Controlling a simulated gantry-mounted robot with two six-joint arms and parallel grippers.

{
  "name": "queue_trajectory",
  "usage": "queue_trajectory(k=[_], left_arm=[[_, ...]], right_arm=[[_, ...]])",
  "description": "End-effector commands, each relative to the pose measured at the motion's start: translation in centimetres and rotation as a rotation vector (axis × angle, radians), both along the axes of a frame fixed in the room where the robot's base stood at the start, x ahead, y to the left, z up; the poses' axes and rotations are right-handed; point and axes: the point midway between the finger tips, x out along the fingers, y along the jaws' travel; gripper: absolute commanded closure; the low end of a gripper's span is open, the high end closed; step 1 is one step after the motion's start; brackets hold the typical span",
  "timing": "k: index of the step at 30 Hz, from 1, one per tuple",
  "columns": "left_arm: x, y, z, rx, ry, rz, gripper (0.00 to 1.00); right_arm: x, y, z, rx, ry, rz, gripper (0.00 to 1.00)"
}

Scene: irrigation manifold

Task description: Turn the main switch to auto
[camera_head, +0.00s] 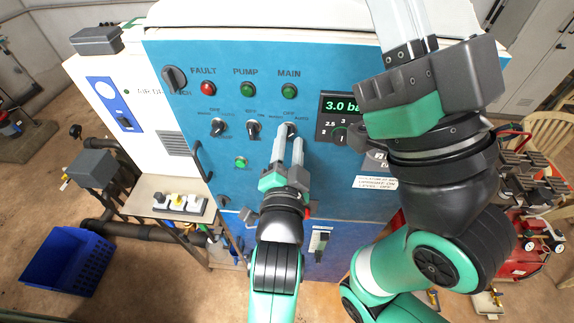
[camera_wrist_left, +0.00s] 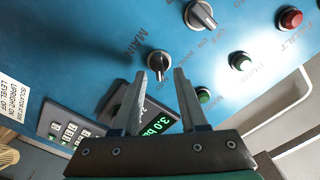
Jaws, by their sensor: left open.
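The main switch (camera_head: 291,128) is a dark rotary knob below the MAIN label and its green lamp, on the blue panel. My left gripper (camera_head: 288,145) is directly in front of it, fingers pointing at the panel and partly covering the knob. In the left wrist view, the main switch (camera_wrist_left: 158,62) shows between and just beyond the open fingertips (camera_wrist_left: 163,72). I see no clear grip on it. Its exact setting is hard to read. My right gripper (camera_head: 405,25) is raised at the upper right; its fingertips are cut off by the top edge.
The pump switch (camera_head: 253,129) and fault switch (camera_head: 218,127) sit left of the main switch. A display (camera_head: 341,106) reading 3.0 is to its right, partly behind my right arm. A black handle (camera_head: 203,161) projects at the panel's left edge. A blue crate (camera_head: 65,262) stands on the floor.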

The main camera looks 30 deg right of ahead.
Motion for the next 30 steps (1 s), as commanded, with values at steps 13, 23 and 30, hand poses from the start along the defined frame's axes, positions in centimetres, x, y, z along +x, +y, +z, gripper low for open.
queue_trajectory(k=[13,23,30], left_arm=[[-7.0,5.0,0.2,0.001,0.000,-0.001,0.57],[-8.3,5.9,0.0,0.000,-0.001,-0.001,0.57],[-8.3,5.9,0.0,0.000,-0.001,-0.001,0.57]], right_arm=[[0.0,0.0,-0.3,0.000,0.000,0.000,1.00],[0.0,0.0,0.0,0.000,0.000,0.000,1.00],[0.0,0.0,-0.1,0.000,0.000,0.000,1.00]])
